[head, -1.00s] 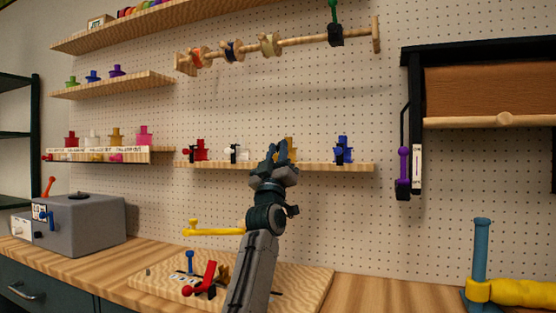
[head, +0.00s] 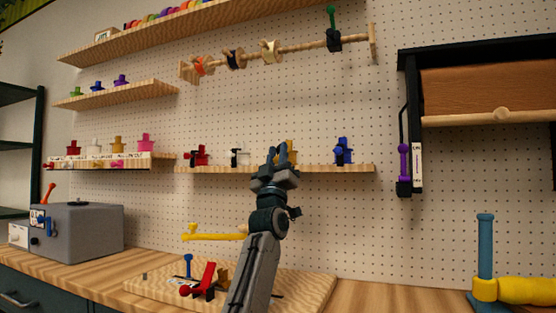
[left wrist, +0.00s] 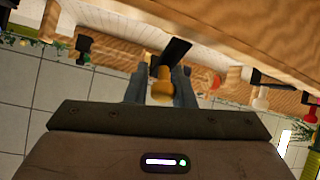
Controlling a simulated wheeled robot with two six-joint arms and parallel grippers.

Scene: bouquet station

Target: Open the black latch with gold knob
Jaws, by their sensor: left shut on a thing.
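The black latch with the gold knob is on the long lower shelf. In the head view, only a gold part (head: 292,148) of it shows, behind my left gripper (head: 278,155). In the left wrist view, the gold knob (left wrist: 161,88) sits between my two fingers, with a black latch piece (left wrist: 174,52) just beyond it. My left gripper is shut on the gold knob. The rest of the latch is hidden by the gripper, so I cannot tell how far it is turned. My right gripper is not in view.
The same shelf (head: 330,168) holds a red latch (head: 200,155), a white-knobbed latch (head: 237,157) and a blue latch (head: 343,151). A dark cabinet frame (head: 410,120) hangs at the right.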

